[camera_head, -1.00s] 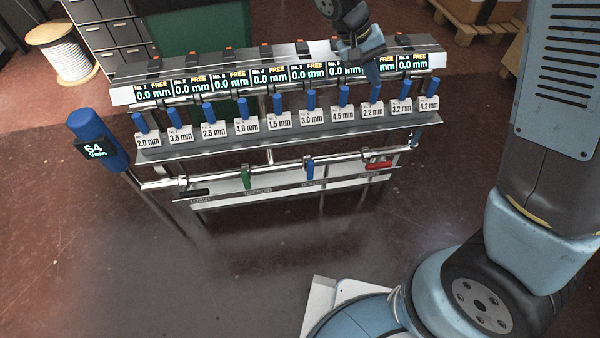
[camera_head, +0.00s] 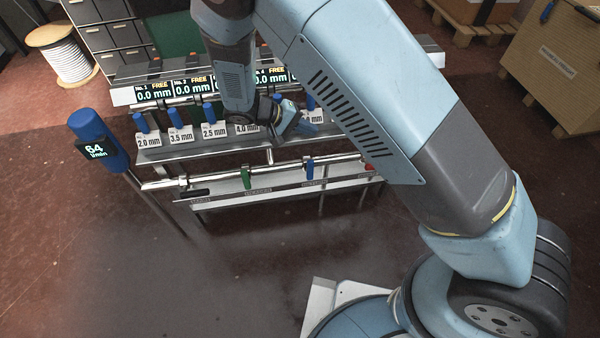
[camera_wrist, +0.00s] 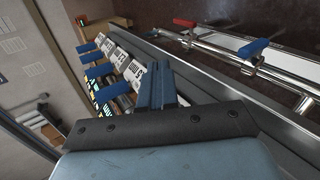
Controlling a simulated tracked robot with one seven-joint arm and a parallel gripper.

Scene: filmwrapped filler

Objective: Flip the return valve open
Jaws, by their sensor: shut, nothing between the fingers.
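Several lever valves sit on the lower pipe (camera_head: 275,166) of the rack: a black lever (camera_head: 195,193) lying along it, a green lever (camera_head: 246,179) and a blue lever (camera_head: 310,169) standing across it, and a red lever (camera_head: 368,167) mostly hidden by my arm. The labels below are too small to read, so I cannot tell which is the return valve. My gripper (camera_head: 308,125) is shut and empty, above the shelf of blue-capped gauges and apart from the levers. In the wrist view its fingers (camera_wrist: 160,75) are together, with the blue lever (camera_wrist: 254,50) and red lever (camera_wrist: 184,23) beyond them.
Blue-capped holders with mm cards (camera_head: 181,135) line the shelf just around my gripper. Displays (camera_head: 153,93) run above them. A blue flow meter (camera_head: 98,140) reading 64 stands at the left end. The floor in front of the rack is clear.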

